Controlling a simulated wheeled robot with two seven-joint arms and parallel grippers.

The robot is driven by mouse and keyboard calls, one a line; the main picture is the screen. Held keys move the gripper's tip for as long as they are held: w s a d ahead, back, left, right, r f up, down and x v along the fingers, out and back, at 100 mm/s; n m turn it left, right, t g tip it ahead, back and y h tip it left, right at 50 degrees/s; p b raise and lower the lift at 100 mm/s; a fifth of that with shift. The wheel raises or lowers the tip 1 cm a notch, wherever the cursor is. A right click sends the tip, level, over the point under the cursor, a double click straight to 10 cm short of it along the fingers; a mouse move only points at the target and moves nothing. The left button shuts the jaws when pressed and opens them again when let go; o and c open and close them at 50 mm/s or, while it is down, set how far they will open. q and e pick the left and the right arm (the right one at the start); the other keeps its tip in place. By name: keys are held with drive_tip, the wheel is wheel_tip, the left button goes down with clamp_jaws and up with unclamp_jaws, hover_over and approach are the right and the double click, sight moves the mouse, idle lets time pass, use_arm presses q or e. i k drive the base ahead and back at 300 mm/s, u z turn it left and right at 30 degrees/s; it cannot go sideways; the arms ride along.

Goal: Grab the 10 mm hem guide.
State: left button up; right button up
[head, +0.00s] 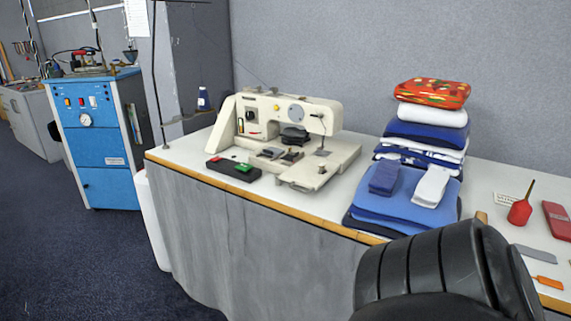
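I cannot pick out the 10 mm hem guide for certain; no size marking is readable. A cream sewing machine (255,108) stands on the long table (340,205). Small grey and dark parts (270,153) lie on its bed under the arm. A black box (228,171) with small red and green pieces on it sits in front of the machine, near the table's front edge. Neither of my grippers is in view. A black ribbed part, apparently of my own arm, covers the lower right and hides part of the table edge.
Folded blue and white cloths (425,133) are stacked right of the machine. Further right lie a red oil can (520,211), a red case (557,221), a grey flat piece (536,254) and an orange-handled tool (547,284). A blue cabinet (97,145) stands at left on open floor.

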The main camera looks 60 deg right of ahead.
sight(322, 166)
drive_tip(key=z, duration=0.65)
drive_tip(key=i, duration=1.1)
drive_tip(key=z, duration=1.05)
